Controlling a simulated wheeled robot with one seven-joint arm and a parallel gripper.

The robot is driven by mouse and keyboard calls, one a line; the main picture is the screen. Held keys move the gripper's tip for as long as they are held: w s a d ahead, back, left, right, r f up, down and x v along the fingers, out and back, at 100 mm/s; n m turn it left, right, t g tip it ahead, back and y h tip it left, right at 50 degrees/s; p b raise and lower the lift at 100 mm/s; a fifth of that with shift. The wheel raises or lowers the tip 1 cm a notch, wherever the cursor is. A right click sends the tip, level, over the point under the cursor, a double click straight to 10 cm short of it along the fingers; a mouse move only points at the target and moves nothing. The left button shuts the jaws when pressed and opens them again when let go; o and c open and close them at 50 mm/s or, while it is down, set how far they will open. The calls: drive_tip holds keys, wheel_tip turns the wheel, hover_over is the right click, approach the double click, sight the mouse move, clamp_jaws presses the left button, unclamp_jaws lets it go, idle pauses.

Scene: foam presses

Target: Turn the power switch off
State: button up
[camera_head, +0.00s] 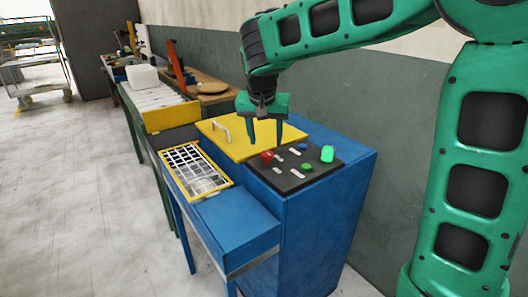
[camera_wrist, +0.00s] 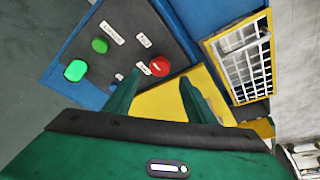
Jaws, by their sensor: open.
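The black control panel (camera_head: 290,182) is on top of the blue machine. It carries a red round knob (camera_head: 267,156), a blue button (camera_head: 302,146), a green button (camera_head: 306,166) and a larger bright green, lit-looking switch (camera_head: 327,153) at its right. My gripper (camera_head: 266,144) is open and empty, pointing down near the red knob. Contact cannot be told.
A yellow plate with a handle (camera_head: 228,141) lies beside the panel. A yellow-framed grid (camera_head: 194,170) is at the machine's front left. A wall runs close behind the machine. Open floor (camera_head: 70,220) is at the left.

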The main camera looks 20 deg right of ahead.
sight(267, 153)
drive_tip(key=shift+x, duration=3.1)
